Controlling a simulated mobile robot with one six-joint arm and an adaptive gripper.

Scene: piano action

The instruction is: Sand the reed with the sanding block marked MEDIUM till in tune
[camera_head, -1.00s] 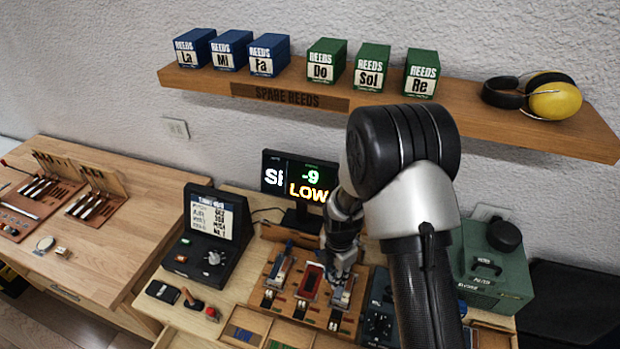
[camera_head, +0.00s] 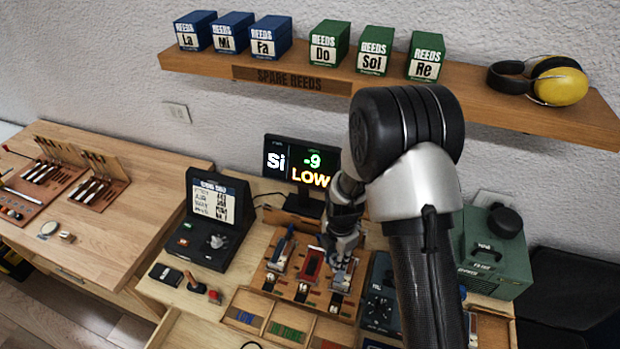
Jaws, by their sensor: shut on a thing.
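My gripper (camera_head: 341,258) is low over the right side of the wooden reed board (camera_head: 262,279). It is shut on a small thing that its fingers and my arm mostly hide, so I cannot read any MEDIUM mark. The board has several narrow stations. A red-topped piece (camera_head: 312,263) is in its middle station, just left of my gripper. The tuner screen (camera_head: 301,164) behind the board reads "Si", "-9" and "LOW". The reed under my gripper is too small and covered to make out.
An open tray with coloured compartments (camera_head: 287,331) is in front of the board. A shelf (camera_head: 200,60) with reed boxes and earmuffs (camera_head: 540,80) runs above.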

